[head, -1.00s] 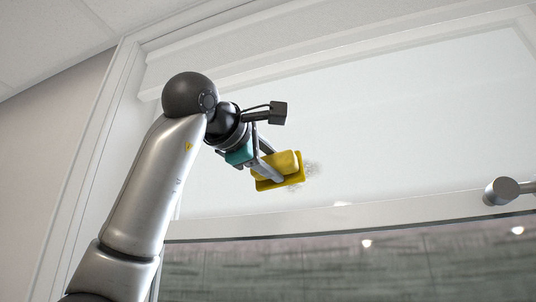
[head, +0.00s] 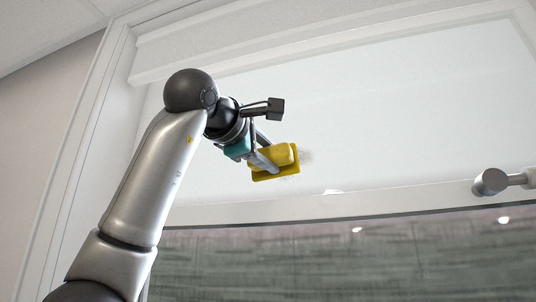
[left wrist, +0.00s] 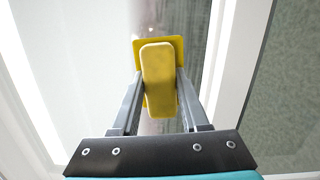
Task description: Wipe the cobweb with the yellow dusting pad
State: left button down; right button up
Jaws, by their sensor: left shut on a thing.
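The yellow dusting pad (head: 286,172) is held up against or close to the pale panel in the head view. It has a flat square plate and a thick rounded grip, and the grip also shows in the left wrist view (left wrist: 158,80). My left gripper (head: 268,160) is shut on that grip, with one finger on each side in the left wrist view. The cobweb (head: 305,157) is a faint grey fuzzy patch just right of the pad, partly hidden behind it. I cannot tell if the pad touches the panel. My right gripper is not in view.
A white frame (head: 330,207) runs below the pale panel (head: 400,130), with a dark streaked glass area (head: 350,260) under it. A round metal fitting (head: 490,182) sticks out at the right. Open space lies between the pad and the fitting.

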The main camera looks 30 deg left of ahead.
aim_at(287, 150)
pick_arm(q)
jog(key=shift+w+a+p, duration=0.2)
jog(key=shift+w+p, duration=0.65)
jog(key=shift+w, duration=0.05)
dwell(2.1)
jog(key=shift+d, duration=0.1)
jog(key=shift+w+d+p, duration=0.2)
jog(key=shift+w+d, duration=0.05)
jog(key=shift+d, duration=0.7)
jog(key=shift+w+d+p, duration=0.2)
jog(key=shift+w+d, duration=0.05)
jog(key=shift+d, duration=0.65)
jog(key=shift+d, duration=0.1)
jog(key=shift+w+d+p, duration=0.15)
jog(key=shift+w+d, duration=0.1)
jog(key=shift+d, duration=0.7)
jog(key=shift+w+d+p, duration=0.15)
jog(key=shift+w+d, duration=0.1)
jog(key=shift+d, duration=0.65)
jog(key=shift+s+a, duration=0.35)
jog(key=shift+a, duration=0.95)
jog(key=shift+s+a, duration=0.3)
jog(key=shift+a, duration=1.05)
jog(key=shift+s+a, duration=0.35)
jog(key=shift+a, duration=0.95)
